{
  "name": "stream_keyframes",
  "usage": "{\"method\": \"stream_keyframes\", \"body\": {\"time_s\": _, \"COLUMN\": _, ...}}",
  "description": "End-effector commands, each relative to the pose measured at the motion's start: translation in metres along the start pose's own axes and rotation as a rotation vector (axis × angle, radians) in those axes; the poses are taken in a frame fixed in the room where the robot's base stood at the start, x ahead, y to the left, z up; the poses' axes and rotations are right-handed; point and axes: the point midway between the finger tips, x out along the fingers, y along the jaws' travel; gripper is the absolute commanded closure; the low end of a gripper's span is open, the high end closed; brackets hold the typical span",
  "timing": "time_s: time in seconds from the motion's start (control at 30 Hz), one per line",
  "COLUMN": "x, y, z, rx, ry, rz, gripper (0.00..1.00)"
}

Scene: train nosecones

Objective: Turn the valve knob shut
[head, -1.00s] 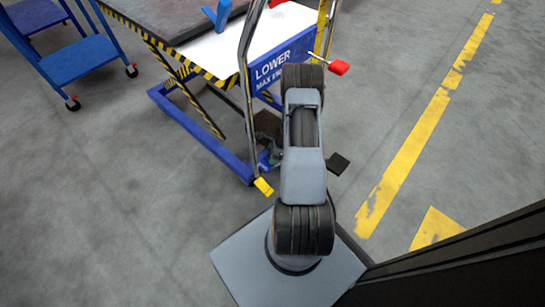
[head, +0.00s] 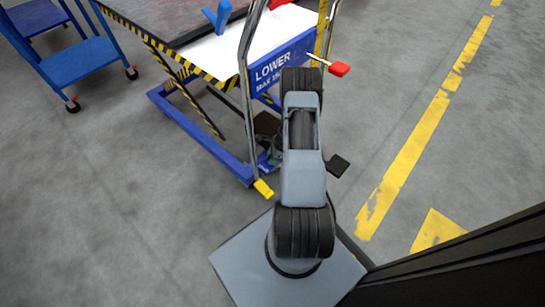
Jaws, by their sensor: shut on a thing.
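I cannot make out a valve knob in the head view. My gripper is not in view; my own arm, seen from above, reaches away toward the lift table, and its end is hidden behind its far joint. The blue lift table (head: 284,69) stands just past the arm, with a white "LOWER" label on its blue side. A lever with a red grip (head: 339,69) sticks out to the right of the table's end. What my gripper touches is hidden.
A chrome push handle (head: 246,95) rises at the table's near end. A yellow-tipped pedal (head: 263,188) and a dark pedal (head: 338,166) are low beside my arm. The grey floor with yellow lines is clear at the right.

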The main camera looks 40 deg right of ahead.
Motion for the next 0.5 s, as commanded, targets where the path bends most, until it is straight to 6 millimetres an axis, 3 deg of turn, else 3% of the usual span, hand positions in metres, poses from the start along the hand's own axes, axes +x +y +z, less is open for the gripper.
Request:
{"method": "stream_keyframes", "body": {"time_s": 0.27, "x": -0.0001, "y": -0.0002, "z": 0.0002, "rx": -0.051, "ry": -0.001, "rz": 0.022, "gripper": 0.82}}
{"method": "stream_keyframes", "body": {"time_s": 0.5, "x": 0.0001, "y": -0.0012, "z": 0.0003, "rx": -0.212, "ry": 0.0, "rz": 0.088, "gripper": 0.82}}
